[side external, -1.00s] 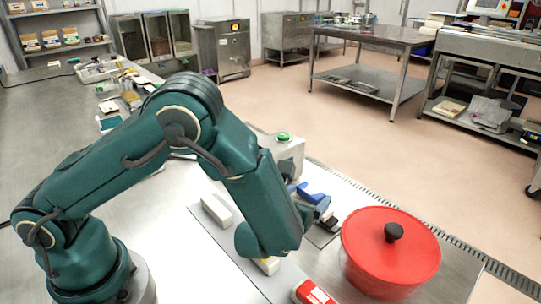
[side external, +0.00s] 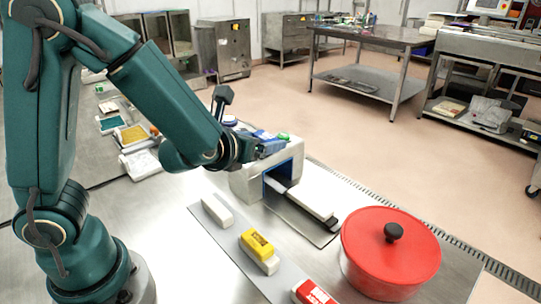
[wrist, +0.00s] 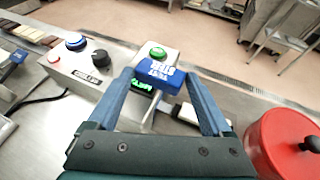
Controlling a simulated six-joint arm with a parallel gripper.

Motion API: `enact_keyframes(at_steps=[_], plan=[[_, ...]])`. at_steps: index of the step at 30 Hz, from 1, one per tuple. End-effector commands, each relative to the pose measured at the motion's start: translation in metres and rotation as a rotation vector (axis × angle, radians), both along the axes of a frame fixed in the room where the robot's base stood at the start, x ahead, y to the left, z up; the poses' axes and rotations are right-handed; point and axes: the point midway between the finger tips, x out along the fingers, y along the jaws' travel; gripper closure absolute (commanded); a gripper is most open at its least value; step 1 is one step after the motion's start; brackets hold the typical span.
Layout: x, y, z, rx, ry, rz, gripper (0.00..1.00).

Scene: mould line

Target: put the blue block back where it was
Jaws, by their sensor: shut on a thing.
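The blue block (wrist: 158,75) with white lettering is held between the two fingertips of my gripper (wrist: 159,82) in the wrist view. In the side view my gripper (side external: 258,145) is in front of the top of the grey machine (side external: 245,185), and the blue block (side external: 263,135) shows only in part there. The green button (wrist: 157,52) on the machine is just beyond the block in the wrist view. I cannot tell whether the block touches the machine.
A grey strip (side external: 283,291) carries a white block (side external: 216,211), a yellow-and-white block (side external: 259,250) and a red block (side external: 312,292). A white slab (side external: 312,201) extends from the machine's opening. A red lidded pot (side external: 390,255) stands at right. Knobs (wrist: 99,57) are left in the wrist view.

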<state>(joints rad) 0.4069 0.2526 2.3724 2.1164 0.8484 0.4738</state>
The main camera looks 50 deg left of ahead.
Motion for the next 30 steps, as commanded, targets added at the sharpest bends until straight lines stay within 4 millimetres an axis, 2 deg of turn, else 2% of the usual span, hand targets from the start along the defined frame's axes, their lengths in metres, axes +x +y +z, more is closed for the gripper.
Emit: enact_keyframes(at_steps=[8, 13, 17, 20, 24, 27, 30], plan=[[-0.006, 0.019, 0.012, -0.002, -0.004, 0.066, 0.78], [-0.018, 0.038, 0.017, -0.001, -0.001, 0.252, 0.78], [-0.040, 0.046, 0.011, 0.003, 0.004, 0.462, 0.78], [-0.065, 0.044, 0.003, 0.008, 0.006, 0.623, 0.78], [-0.097, 0.030, -0.010, 0.008, 0.004, 0.787, 0.78], [-0.113, 0.018, -0.018, 0.007, 0.003, 0.841, 0.78], [-0.116, 0.009, -0.023, 0.005, 0.000, 0.835, 0.78]])
